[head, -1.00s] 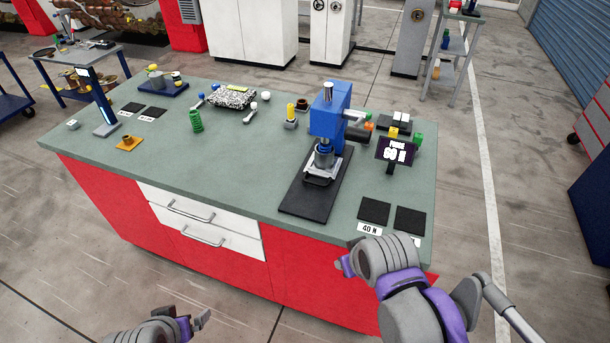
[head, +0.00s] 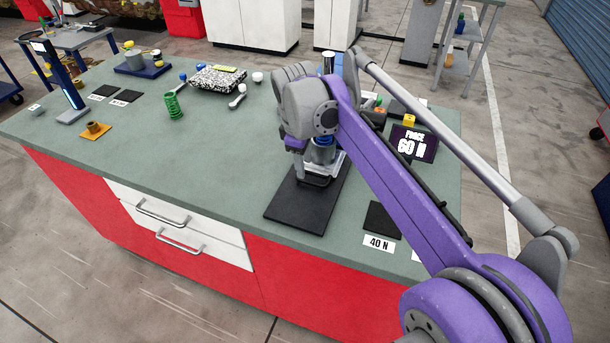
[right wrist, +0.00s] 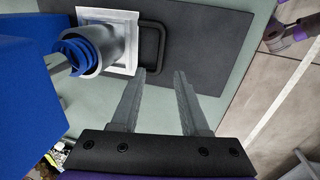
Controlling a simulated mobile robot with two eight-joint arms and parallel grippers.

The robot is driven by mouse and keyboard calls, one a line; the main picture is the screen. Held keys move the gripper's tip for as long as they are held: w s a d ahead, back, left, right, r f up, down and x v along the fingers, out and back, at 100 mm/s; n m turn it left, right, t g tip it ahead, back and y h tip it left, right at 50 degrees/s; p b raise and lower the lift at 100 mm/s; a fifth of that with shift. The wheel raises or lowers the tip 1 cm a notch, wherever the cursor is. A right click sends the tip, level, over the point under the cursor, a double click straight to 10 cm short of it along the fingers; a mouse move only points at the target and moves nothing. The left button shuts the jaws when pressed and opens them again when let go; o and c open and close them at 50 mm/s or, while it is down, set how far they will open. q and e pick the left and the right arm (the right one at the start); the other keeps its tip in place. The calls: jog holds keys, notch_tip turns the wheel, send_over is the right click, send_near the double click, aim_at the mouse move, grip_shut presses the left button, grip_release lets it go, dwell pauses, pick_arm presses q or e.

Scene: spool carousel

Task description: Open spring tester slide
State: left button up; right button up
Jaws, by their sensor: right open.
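The spring tester's slide (head: 325,163) is a light metal square carriage with a black loop handle (head: 314,180), above a black base plate (head: 297,207). In the right wrist view the slide (right wrist: 122,18) carries a metal cup with a blue spring (right wrist: 75,50) in it. The blue tester body (right wrist: 30,75) stands at left there; my right arm covers most of it in the head view. My right gripper (head: 296,165) is open and empty. In the right wrist view its fingertips (right wrist: 161,75) are close to the handle (right wrist: 153,48), with no clear contact visible. My left gripper is not in view.
A display (head: 413,145) reading 60 N stands right of the tester. A dark pad (head: 381,217) with a 40 N label lies nearer. A green spring (head: 174,106) and a mottled box (head: 212,80) stand left. The bench front left of the base plate is clear.

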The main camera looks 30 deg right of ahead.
aim_at(305, 180)
jog(key=f, duration=0.5)
jog(key=shift+w+d, duration=0.25)
jog(key=shift+d, duration=0.1)
jog(key=shift+w+f+b, duration=0.15)
jog(key=shift+f+b, duration=0.15)
jog(key=shift+f, duration=0.05)
grip_shut()
dwell(0.7)
